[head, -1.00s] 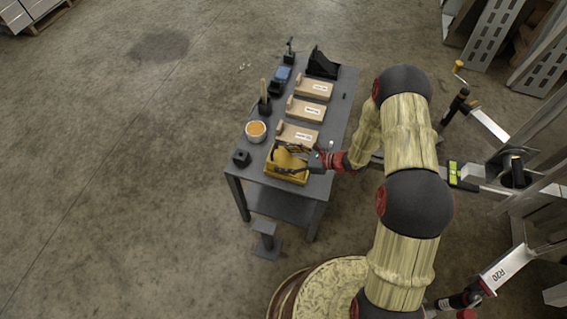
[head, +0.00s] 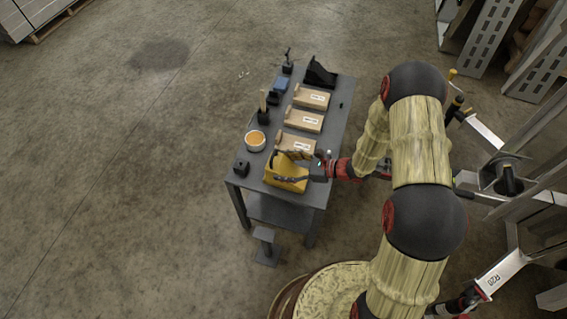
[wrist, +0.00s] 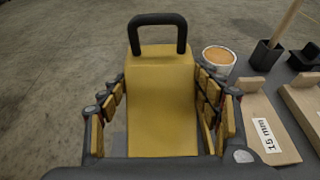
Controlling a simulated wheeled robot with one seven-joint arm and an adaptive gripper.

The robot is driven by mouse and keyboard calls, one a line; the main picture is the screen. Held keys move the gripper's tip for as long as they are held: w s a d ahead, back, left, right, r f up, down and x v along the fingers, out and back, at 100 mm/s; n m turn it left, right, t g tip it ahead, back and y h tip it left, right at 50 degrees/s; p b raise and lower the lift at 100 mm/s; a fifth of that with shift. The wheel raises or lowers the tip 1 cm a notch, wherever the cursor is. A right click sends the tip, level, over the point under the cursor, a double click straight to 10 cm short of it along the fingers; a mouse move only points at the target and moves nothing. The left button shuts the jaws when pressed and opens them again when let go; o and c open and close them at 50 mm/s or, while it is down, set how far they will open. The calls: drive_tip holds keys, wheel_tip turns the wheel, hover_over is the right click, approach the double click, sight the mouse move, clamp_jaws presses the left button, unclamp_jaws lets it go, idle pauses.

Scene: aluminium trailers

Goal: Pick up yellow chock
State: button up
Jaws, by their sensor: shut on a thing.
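The yellow chock (head: 286,172) is at the near end of the grey table in the head view. In the wrist view the yellow chock (wrist: 161,105) fills the middle, with a black loop handle on its far end. My gripper (head: 297,168) is around it, with one finger on each side. In the wrist view my gripper (wrist: 163,112) has its yellow-padded fingers along both flanks of the chock, shut on it. Whether the chock's underside touches the tabletop cannot be told.
The grey table (head: 330,148) also holds several wooden blocks with labels, the nearest (head: 296,143) close beside my gripper. A white cup with orange contents (head: 255,140) and a small black block (head: 241,167) stand along the left edge. Metal trailer frames (head: 520,180) stand to the right.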

drive_tip(key=s+r+p, duration=0.3)
drive_tip(key=s+r, duration=0.3)
drive_tip(key=s, duration=0.4)
drive_tip(key=w+d+m+t+h, duration=0.5)
drive_tip(key=w+d+m+t, duration=0.2)
drive_tip(key=w+d, duration=0.35)
drive_tip(key=w+d+r+m+h, duration=0.1)
drive_tip(key=w+r, duration=0.3)
drive_tip(key=r, duration=0.6)
drive_tip(key=w+d+r+m+t+h, duration=0.1)
drive_tip(key=w+d+r+m+h, duration=0.1)
drive_tip(key=r, duration=0.9)
drive_tip(key=w+d, duration=0.1)
drive_tip(key=d, duration=0.1)
drive_tip(key=shift+w+d+m+h, duration=0.3)
drive_tip(key=shift+w+d, duration=0.05)
drive_tip(key=shift+w, duration=0.05)
drive_tip(key=shift+f, duration=0.1)
